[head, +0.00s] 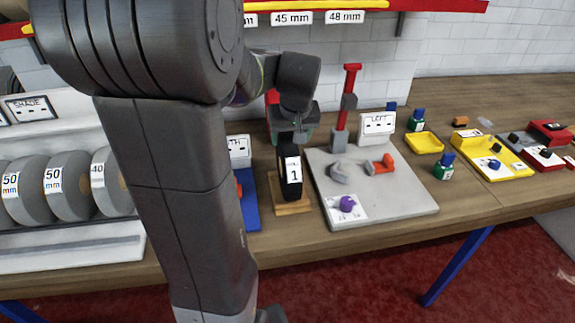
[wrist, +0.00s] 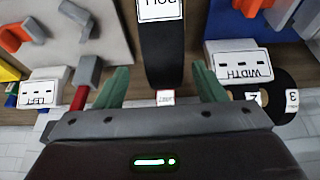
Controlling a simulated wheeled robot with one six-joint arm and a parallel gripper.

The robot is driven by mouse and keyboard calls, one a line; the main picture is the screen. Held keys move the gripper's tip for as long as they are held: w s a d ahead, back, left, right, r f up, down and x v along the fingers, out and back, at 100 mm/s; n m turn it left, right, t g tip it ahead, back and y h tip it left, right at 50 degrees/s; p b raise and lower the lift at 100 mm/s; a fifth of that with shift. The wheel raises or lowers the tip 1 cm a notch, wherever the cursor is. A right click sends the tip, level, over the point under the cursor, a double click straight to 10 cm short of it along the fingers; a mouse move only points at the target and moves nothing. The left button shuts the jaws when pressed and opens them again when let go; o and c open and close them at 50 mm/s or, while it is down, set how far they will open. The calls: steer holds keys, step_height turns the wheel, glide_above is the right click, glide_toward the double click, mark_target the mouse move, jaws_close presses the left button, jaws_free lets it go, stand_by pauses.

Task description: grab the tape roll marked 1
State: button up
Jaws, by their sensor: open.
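The tape roll marked 1 (head: 293,192) is a black roll standing upright on a small wooden stand (head: 291,208), its white "1" label facing me. My gripper (head: 288,138) is just above the roll in the head view. In the wrist view the black roll (wrist: 163,55) lies between the two green fingers of my gripper (wrist: 160,72). The fingers are open, with a gap on each side of the roll. The top of the roll is partly hidden by my gripper in the head view.
A grey board (head: 390,205) with a red-handled lever (head: 347,100) stands close on the right. Rolls marked 2 (wrist: 252,97) and 3 (wrist: 291,97) show beside a "WIDTH" box (wrist: 240,64). Green bottles and yellow trays (head: 425,143) are farther right. Grey rolls (head: 70,190) sit in a rack left.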

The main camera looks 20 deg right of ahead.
steer(key=shift+a+p+x, duration=0.15)
steer(key=shift+p+x, duration=0.1)
steer(key=shift+x, duration=1.05)
steer(key=shift+a+p+x, duration=0.1)
steer(key=shift+p+x, duration=0.15)
steer(key=shift+x, duration=1)
steer(key=shift+w, duration=0.15)
jaws_close()
